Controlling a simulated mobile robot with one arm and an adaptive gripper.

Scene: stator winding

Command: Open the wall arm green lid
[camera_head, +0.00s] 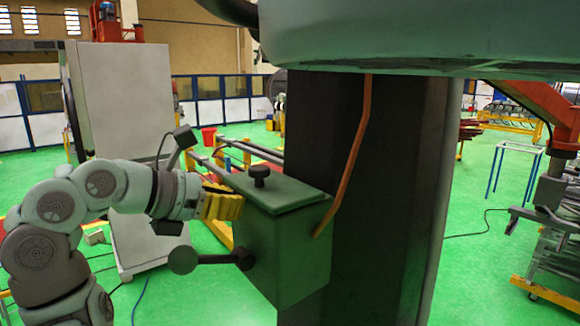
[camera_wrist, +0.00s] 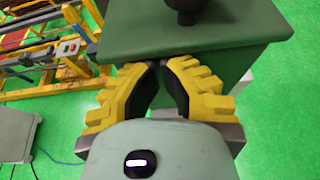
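The green lid (camera_head: 288,192) lies closed on top of a dark green box (camera_head: 285,255) beside a dark column. A dark knob (camera_head: 260,175) stands on the lid. In the wrist view the lid (camera_wrist: 130,38) and the knob (camera_wrist: 185,12) show at the top, partly cut off. My gripper (camera_head: 238,205) is at the lid's left edge. In the wrist view its yellow fingers (camera_wrist: 162,64) come together at the tips, right by the lid's near edge, with nothing visible between them. I cannot tell whether the tips touch the lid.
A dark lever with a ball end (camera_head: 184,260) sticks out left from the box, below my gripper. An orange cable (camera_head: 358,145) runs down the column (camera_head: 375,230) to the box. A large overhanging body (camera_head: 420,35) is above. A grey cabinet (camera_head: 125,110) stands behind my arm.

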